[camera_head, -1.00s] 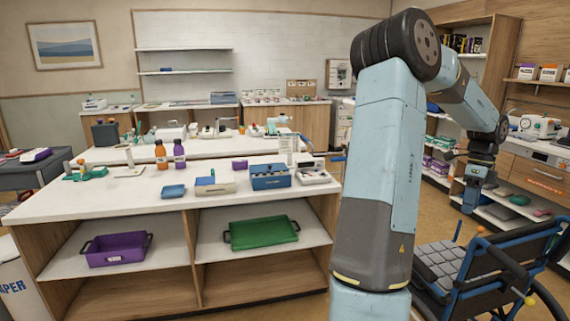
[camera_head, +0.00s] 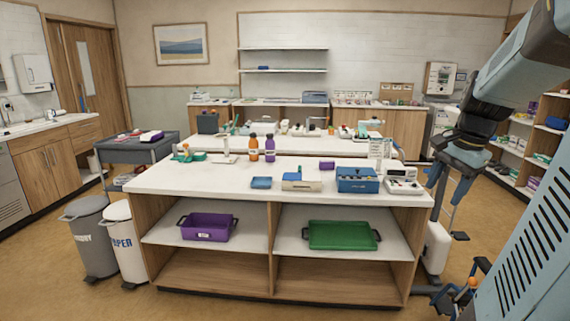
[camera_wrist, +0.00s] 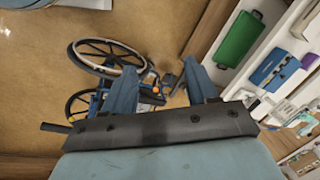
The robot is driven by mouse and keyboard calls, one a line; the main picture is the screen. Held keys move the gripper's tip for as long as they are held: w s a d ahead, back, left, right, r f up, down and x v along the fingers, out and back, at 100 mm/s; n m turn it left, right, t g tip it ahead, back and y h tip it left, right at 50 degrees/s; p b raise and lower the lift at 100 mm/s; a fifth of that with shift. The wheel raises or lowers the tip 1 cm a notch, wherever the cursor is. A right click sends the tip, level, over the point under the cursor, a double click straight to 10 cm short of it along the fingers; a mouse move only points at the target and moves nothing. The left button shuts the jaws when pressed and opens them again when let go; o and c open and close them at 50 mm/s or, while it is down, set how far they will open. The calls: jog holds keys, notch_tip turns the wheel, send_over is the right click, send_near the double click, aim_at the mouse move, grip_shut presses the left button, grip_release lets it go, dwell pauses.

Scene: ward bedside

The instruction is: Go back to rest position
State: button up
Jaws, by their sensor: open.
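My gripper (camera_wrist: 163,88) is open in the wrist view, with two blue fingers apart and nothing between them but the view of the floor and part of a wheelchair behind. In the head view my arm comes in from the right edge. The gripper end (camera_head: 455,172) hangs at the right, to the right of the white island counter (camera_head: 215,181) and clear of the things on it. The finger detail is hard to make out there.
A blue wheelchair (camera_wrist: 108,75) stands on the floor below the gripper. The counter holds a blue box (camera_head: 357,181) and bottles (camera_head: 270,148); its shelves hold a purple tray (camera_head: 207,228) and a green tray (camera_head: 341,236). Two bins (camera_head: 124,243) stand at left. Floor in front is free.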

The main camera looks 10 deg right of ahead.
jog(key=s+a+n+t, duration=0.1)
jog(key=s+a+n, duration=0.3)
jog(key=a+n, duration=0.3)
jog(key=s+a+n+t, duration=0.2)
jog(key=s+a+n, duration=0.2)
jog(key=a, duration=1)
jog(key=n, duration=0.2)
jog(key=shift+s+r+n+h, duration=0.2)
jog(key=shift+r+n+h, duration=0.15)
jog(key=shift+n+h, duration=0.05)
